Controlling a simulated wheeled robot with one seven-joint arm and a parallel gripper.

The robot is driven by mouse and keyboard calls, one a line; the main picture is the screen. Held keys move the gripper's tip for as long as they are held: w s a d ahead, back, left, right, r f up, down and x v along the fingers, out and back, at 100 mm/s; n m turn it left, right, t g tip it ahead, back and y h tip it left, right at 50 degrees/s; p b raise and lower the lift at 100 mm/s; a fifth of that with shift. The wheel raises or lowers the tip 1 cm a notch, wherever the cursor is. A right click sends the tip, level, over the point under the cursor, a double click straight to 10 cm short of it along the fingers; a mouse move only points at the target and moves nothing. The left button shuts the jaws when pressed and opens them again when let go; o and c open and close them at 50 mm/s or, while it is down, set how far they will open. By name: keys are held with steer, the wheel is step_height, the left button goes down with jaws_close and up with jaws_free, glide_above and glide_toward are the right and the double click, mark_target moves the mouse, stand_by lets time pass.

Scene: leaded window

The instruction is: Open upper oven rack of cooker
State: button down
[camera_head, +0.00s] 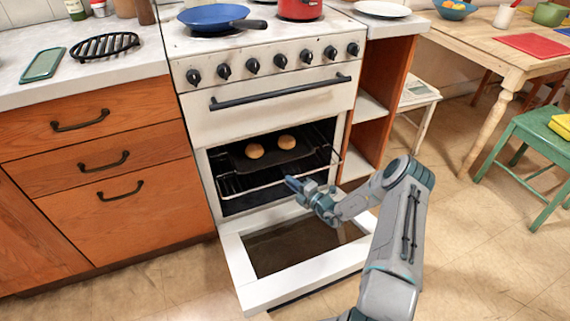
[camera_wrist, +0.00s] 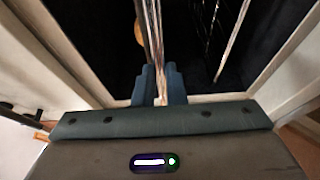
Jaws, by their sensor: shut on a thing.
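The white cooker (camera_head: 205,125) stands with its oven door (camera_head: 345,262) folded down and open. Inside, the upper oven rack (camera_head: 245,190) is a wire rack; it carries a dark tray (camera_head: 285,158) with two round buns (camera_head: 254,151). My gripper (camera_head: 292,184) reaches in over the open door from the right and is at the rack's front edge. In the wrist view, the fingers of my gripper (camera_wrist: 160,84) are shut on a pale metal bar of the rack (camera_wrist: 155,40). Part of a bun shows beside the bar. The oven's inside is dark.
The open door lies low beneath my gripper. Wooden drawers (camera_head: 100,185) flank the cooker at left, and an open shelf unit (camera_head: 370,110) at right. A blue pan (camera_head: 212,16) and red pot (camera_head: 299,8) stand on top. The floor in front is clear.

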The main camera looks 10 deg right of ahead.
steer(key=s+d+p, duration=0.2)
steer(key=s+p, duration=0.1)
steer(key=s, duration=0.8)
steer(key=shift+d, duration=0.15)
steer(key=c, duration=1.5)
jaws_free()
steer(key=p+v, duration=0.2)
steer(key=v, duration=1.1)
steer(key=shift+s+d, duration=0.25)
steer(key=shift+s, duration=0.05)
